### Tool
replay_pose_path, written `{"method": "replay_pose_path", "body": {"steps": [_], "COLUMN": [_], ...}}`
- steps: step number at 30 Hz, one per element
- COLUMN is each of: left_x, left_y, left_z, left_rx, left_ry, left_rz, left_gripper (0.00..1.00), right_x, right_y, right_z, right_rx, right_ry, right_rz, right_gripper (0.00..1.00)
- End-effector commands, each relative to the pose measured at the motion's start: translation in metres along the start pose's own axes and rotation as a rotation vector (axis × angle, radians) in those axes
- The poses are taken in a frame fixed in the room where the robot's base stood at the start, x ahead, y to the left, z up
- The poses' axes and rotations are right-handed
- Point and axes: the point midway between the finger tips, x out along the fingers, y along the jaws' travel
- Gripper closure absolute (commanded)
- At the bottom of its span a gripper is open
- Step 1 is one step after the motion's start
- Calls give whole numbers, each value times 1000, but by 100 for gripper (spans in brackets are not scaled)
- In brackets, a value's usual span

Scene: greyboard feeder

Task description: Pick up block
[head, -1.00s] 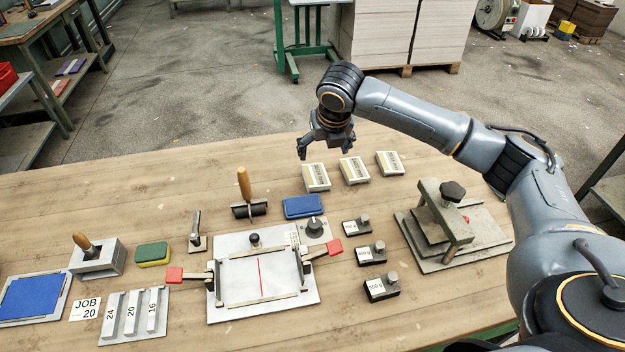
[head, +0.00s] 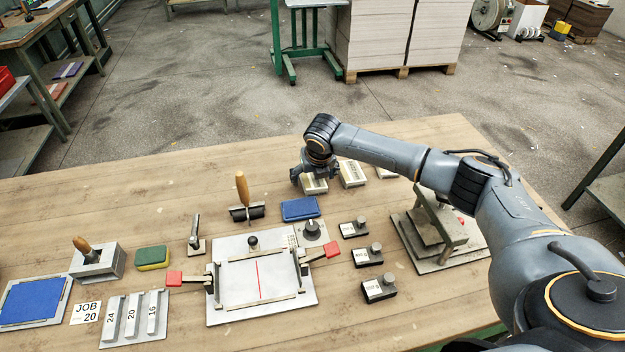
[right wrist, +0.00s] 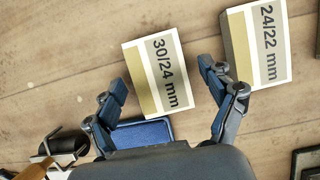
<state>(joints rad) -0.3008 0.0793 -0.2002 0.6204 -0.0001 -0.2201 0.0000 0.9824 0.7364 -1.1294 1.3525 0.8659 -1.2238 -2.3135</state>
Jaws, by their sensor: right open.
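Three pale blocks with printed labels stand in a row at the back of the table: a left block (head: 314,188), a middle block (head: 352,175) and a right block (head: 386,173). In the right wrist view the block marked 30/24 mm (right wrist: 158,75) lies ahead of and between the fingertips, and the block marked 24/22 mm (right wrist: 257,42) is to its right. My right gripper (head: 313,180) is open and empty, over the left block and partly hiding it. In the wrist view its fingers (right wrist: 162,76) are spread wide. My left gripper is not in view.
A blue pad (head: 300,208) and a wooden-handled roller (head: 246,205) lie in front and to the left. Black weights (head: 366,257) stand nearer the front. A metal press (head: 440,230) stands to the right.

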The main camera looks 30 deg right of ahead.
Motion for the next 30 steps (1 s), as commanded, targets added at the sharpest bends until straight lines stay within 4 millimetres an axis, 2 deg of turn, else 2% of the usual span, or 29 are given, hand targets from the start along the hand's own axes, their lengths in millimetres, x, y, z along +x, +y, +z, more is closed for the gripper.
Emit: {"method": "replay_pose_path", "body": {"steps": [6,15,25,30], "left_x": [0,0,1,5], "left_y": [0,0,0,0], "left_z": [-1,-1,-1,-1], "left_rx": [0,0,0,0], "left_ry": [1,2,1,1], "left_rz": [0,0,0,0], "left_gripper": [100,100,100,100], "right_x": [1,1,-2,-14], "right_y": [0,0,0,0], "right_z": [0,0,1,7], "right_rx": [0,0,0,0], "right_ry": [-1,0,-1,-4], "right_rz": [0,0,0,0], "right_gripper": [17,78,78,78]}}
